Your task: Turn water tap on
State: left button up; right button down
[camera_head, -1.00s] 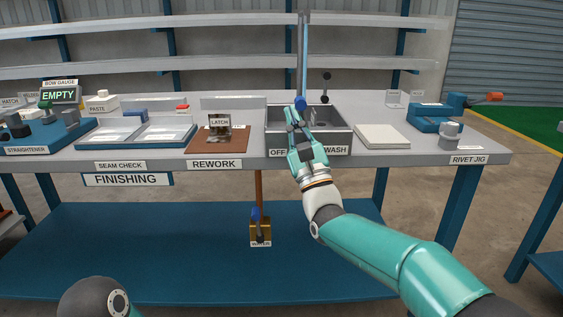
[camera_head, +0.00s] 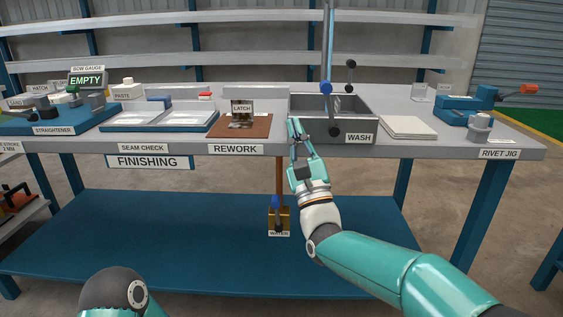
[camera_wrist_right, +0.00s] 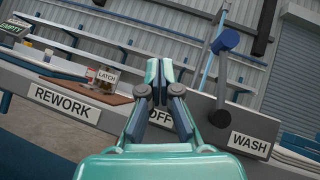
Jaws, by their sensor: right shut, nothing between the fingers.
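The wash basin (camera_head: 364,104) is a grey sink set in the bench front, with a WASH label. Its tap has a blue hub (camera_head: 326,88) on an upright blue pipe and a lever hanging down to a black ball (camera_head: 334,131). In the right wrist view the hub (camera_wrist_right: 228,40) and ball (camera_wrist_right: 219,118) lie right of my fingers. My right gripper (camera_head: 296,128) is shut and empty, just left of the lever ball and apart from it in the picture. In the wrist view its fingers (camera_wrist_right: 158,75) partly cover an OFF label (camera_wrist_right: 157,120). My left gripper is out of view.
A second blue-handled valve marked WATER (camera_head: 279,218) stands on the lower shelf, below a brown pipe. A brown REWORK board (camera_head: 241,128) carries a latch piece left of the basin. A white pad (camera_head: 408,127) lies to its right. A rivet jig stands far right.

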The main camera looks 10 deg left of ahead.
jog(key=s+a+f, duration=0.2)
jog(key=s+f, duration=0.1)
jog(key=s, duration=0.2)
jog(key=shift+f, duration=0.3)
jog(key=shift+w, duration=0.1)
